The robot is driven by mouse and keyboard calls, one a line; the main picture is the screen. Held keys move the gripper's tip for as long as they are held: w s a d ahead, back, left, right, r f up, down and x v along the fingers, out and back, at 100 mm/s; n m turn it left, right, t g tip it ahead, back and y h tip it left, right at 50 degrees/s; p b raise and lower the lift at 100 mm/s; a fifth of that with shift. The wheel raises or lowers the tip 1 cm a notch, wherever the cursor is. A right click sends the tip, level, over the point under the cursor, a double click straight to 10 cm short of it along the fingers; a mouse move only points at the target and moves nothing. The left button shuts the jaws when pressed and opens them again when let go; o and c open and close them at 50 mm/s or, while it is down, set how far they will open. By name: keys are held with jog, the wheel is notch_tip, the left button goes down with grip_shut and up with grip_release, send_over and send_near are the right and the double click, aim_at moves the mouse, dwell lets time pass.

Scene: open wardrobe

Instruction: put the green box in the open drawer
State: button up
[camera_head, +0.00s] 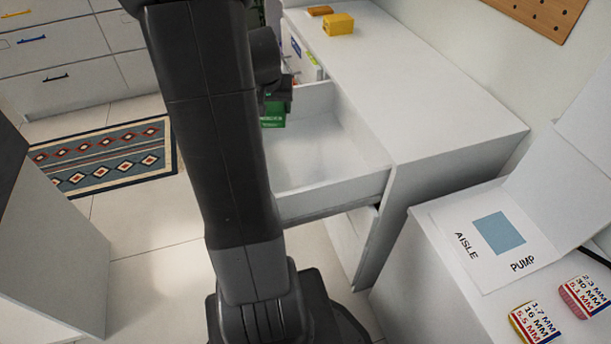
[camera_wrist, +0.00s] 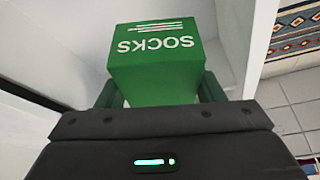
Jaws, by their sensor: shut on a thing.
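The green box (camera_wrist: 160,62) fills the middle of the wrist view, with "SOCKS" printed on it upside down. My gripper (camera_wrist: 160,95) is shut on it, with a finger at each side. In the head view the green box (camera_head: 273,114) shows only in part beside my arm, over the far left part of the open drawer (camera_head: 325,150). The drawer is white, pulled out from the white cabinet, and its visible floor looks empty. My arm hides its left part. I cannot tell whether the box touches the drawer.
A yellow block (camera_head: 338,24) and an orange item (camera_head: 319,10) sit on the cabinet top (camera_head: 420,100). Another opened compartment with items (camera_head: 300,55) lies beyond the drawer. A patterned rug (camera_head: 100,155) is on the floor at left. A white stand with labelled packs (camera_head: 535,322) is at lower right.

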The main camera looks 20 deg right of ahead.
aim_at(286, 153)
jog(key=shift+m, duration=0.4)
jog(key=s+d+f+b, duration=0.1)
jog(key=b, duration=0.1)
jog(key=s+d+f+b, duration=0.1)
jog(key=f+b, duration=0.1)
jog(key=shift+s+d+f+b, duration=0.1)
jog(key=shift+s+f+b, duration=0.1)
jog(key=shift+b, duration=0.15)
notch_tip(286, 153, down, 10)
jog(key=b, duration=0.3)
jog(key=shift+r, duration=0.15)
jog(key=shift+b, duration=0.4)
jog(key=o, duration=0.6)
jog(key=shift+f, duration=0.2)
jog(key=o, duration=0.4)
jog(key=shift+r, duration=0.15)
